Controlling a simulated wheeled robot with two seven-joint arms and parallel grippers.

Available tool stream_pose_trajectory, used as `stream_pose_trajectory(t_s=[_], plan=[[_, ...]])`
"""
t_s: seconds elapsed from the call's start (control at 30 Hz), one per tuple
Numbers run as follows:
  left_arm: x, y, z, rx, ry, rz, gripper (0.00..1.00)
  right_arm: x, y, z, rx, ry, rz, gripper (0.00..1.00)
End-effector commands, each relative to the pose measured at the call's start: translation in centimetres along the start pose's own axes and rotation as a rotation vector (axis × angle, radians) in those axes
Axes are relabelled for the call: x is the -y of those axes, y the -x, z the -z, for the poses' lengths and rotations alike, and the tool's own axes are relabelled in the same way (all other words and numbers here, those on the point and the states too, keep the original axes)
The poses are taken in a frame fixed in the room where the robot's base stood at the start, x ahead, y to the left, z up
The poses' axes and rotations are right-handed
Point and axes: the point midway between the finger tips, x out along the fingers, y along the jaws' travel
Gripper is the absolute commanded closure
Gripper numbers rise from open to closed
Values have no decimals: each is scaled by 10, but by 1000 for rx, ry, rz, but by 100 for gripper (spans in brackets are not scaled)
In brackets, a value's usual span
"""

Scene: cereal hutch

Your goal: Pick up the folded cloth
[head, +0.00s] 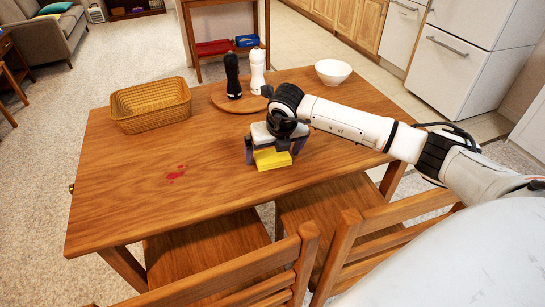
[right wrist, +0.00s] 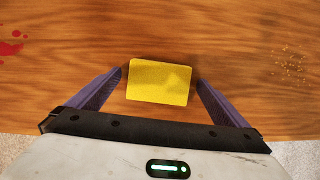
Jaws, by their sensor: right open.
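The folded cloth (head: 272,160) is a yellow rectangle lying on the wooden table near its front edge. In the right wrist view the cloth (right wrist: 160,81) lies between the two purple fingers, with a gap on each side. My right gripper (head: 273,157) is open, pointing down over the cloth, and its fingers straddle it. The gripper (right wrist: 160,78) also shows at the bottom of the right wrist view. In the head view the gripper body hides the far part of the cloth. My left gripper is not in view.
A red spill (head: 176,174) marks the table to the left, and crumbs (right wrist: 291,63) lie to the right. A wicker basket (head: 151,104), black mill (head: 232,75), white mill (head: 257,70) and white bowl (head: 333,72) stand at the back. Chairs (head: 337,262) line the front edge.

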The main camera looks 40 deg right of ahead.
Motion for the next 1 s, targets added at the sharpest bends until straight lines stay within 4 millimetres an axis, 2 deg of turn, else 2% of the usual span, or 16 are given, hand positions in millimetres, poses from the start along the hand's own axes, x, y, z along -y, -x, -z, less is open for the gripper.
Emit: stream_pose_trajectory(t_s=[0.07, 0.33, 0.57, 0.67, 1.0], plan=[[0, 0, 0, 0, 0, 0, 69, 0, 0, 0, 0, 0, 0, 2], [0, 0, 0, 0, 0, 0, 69, 0, 0, 0, 0, 0, 0, 46], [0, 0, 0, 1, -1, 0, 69, 0, 2, -1, 1, -1, 0, 46], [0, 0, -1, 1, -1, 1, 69, 0, 9, -4, 3, -1, -1, 46], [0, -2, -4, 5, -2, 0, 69, 0, 68, -29, 5, -1, -1, 46]])
